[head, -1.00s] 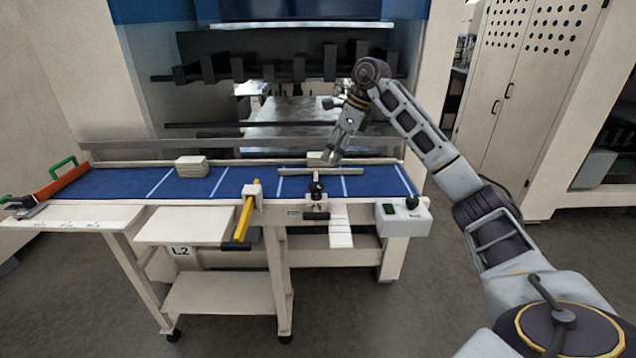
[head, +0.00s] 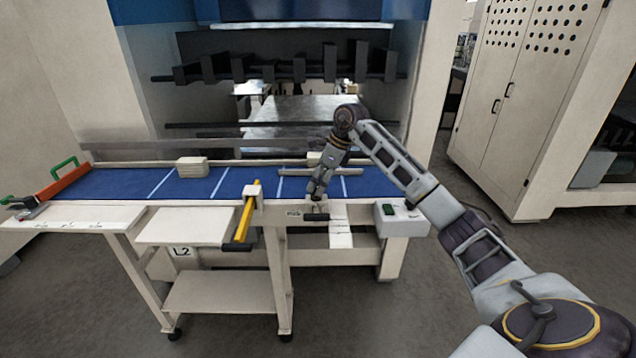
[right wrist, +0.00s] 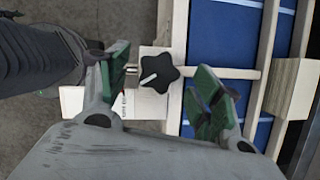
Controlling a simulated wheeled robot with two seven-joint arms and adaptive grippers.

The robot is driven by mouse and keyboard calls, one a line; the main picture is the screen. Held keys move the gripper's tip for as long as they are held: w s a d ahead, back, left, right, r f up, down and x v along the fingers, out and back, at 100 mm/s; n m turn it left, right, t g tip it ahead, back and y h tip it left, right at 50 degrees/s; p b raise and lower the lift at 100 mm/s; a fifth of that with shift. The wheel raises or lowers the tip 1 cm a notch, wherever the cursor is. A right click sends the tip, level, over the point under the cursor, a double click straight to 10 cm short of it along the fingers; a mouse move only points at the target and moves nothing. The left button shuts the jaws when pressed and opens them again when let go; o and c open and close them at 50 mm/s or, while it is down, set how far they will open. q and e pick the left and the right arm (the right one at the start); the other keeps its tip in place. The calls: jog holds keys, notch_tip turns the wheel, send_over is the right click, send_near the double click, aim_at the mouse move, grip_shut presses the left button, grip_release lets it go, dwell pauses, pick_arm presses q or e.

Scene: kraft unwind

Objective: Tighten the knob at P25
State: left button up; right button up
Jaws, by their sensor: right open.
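In the right wrist view a black star-shaped knob (right wrist: 159,73) with a white mark sits on a pale block at the edge of the blue belt. My right gripper (right wrist: 163,82) is open, with one green-padded finger on each side of the knob. Gaps show between the pads and the knob, so it is not gripped. I cannot read P25 on any label. My left gripper is not in view.
The blue conveyor belt (head: 258,187) runs across. A grey crossbar (head: 345,172) lies over it behind my gripper. A yellow-handled clamp (head: 246,215) stands to the left, and a control box (head: 392,214) to the right.

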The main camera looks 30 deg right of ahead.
jog(key=shift+w+a+f, duration=0.1)
jog(key=shift+f, duration=0.45)
jog(key=c, duration=1)
jog(key=shift+c, duration=0.2)
jog(key=shift+m, duration=0.5)
jog(key=shift+m+t+h, duration=0.4)
jog(key=shift+m+h, duration=0.2)
jog(key=shift+m, duration=0.4)
jog(key=shift+a+r+m+h+b, duration=0.15)
jog(key=shift+m+h+b, duration=0.25)
jog(key=shift+m, duration=1.2)
jog(key=shift+r, duration=0.1)
